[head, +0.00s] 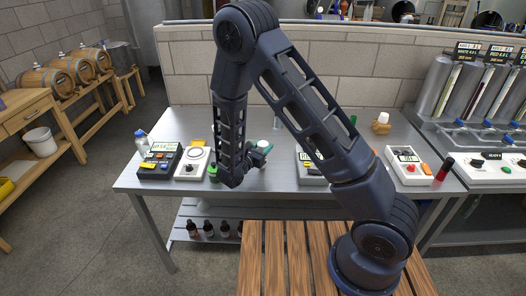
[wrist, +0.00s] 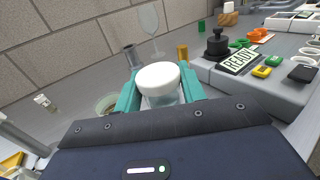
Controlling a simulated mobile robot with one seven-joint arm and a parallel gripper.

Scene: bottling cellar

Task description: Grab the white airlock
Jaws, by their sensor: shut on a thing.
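The white airlock (wrist: 158,76) has a round white cap over a clear body. It sits between the two teal fingers of my gripper (wrist: 160,92) in the wrist view, and the fingers press on it from both sides. Its lower part is hidden by the fingers and the gripper body. In the head view my gripper (head: 259,153) is low over the metal bench, left of middle, with the white cap (head: 263,144) showing small at its tip. I cannot tell whether the airlock still touches the bench.
A grey box with a READY sign (wrist: 240,61) and black knob stands right of my gripper. A clear glass (wrist: 149,20), a grey cylinder (wrist: 132,56) and an amber one (wrist: 183,52) stand beyond. Control boxes (head: 160,164) line the metal bench (head: 140,186).

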